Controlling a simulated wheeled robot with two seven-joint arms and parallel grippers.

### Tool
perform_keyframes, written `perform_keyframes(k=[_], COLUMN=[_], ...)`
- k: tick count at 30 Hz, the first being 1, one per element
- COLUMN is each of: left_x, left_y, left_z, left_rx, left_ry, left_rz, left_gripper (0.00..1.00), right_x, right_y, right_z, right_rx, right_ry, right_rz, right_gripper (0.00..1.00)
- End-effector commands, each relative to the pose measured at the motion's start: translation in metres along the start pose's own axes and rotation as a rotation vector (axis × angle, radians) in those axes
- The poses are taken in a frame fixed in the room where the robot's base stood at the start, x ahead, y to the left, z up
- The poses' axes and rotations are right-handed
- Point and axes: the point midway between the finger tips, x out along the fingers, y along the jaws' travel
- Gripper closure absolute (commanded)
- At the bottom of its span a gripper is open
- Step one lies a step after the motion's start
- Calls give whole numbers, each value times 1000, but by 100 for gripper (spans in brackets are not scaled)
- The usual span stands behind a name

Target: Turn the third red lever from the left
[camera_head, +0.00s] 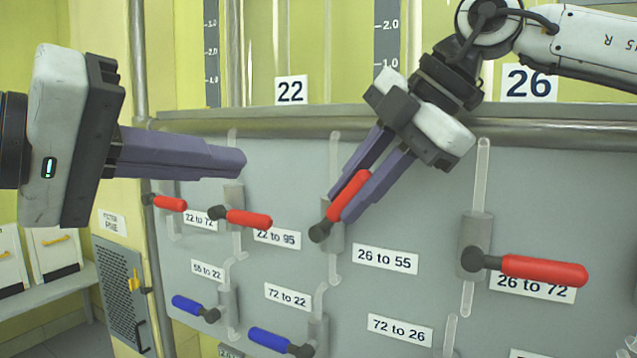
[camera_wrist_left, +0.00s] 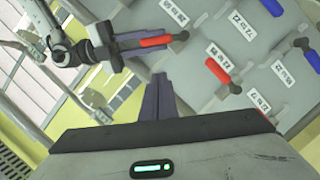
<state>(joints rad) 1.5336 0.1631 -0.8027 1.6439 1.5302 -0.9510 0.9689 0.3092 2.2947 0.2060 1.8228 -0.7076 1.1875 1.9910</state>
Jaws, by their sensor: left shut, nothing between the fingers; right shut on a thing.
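The third red lever from the left (camera_head: 348,196) sits above the "26 to 55" label, its handle slanting up and right from its dark pivot. My right gripper (camera_head: 341,205) is shut on this handle, with one finger on each side. The left wrist view also shows this lever (camera_wrist_left: 156,42). My left gripper (camera_head: 241,163) is shut and empty, its fingers pointing right in front of the panel, above the second red lever (camera_head: 248,218). The first red lever (camera_head: 171,203) and the fourth red lever (camera_head: 545,270) lie roughly level, pointing right.
Two blue levers (camera_head: 187,305) (camera_head: 268,340) sit lower on the grey panel (camera_head: 390,300). Clear vertical tubes run behind the levers. A rail (camera_head: 560,130) runs along the panel's top. White cabinets (camera_head: 50,250) stand at the far left.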

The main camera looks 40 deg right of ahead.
Motion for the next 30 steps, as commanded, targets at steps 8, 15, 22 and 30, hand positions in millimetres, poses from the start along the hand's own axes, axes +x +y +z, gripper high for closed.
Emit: perform_keyframes(k=[8,15,22,30], left_x=[22,74,111,127], left_y=[8,8,7,7], left_z=[2,2,14,29], left_rx=[-1,1,4,2], left_ry=[-12,-11,-10,-8], left_rz=[-3,-4,-4,-3], left_gripper=[100,100,100,100], right_x=[0,0,0,-1], right_y=[0,0,1,1], right_z=[0,0,0,0], right_rx=[-1,-1,-1,-1], right_ry=[0,1,1,1], right_rz=[2,2,2,2], right_gripper=[100,100,100,100])
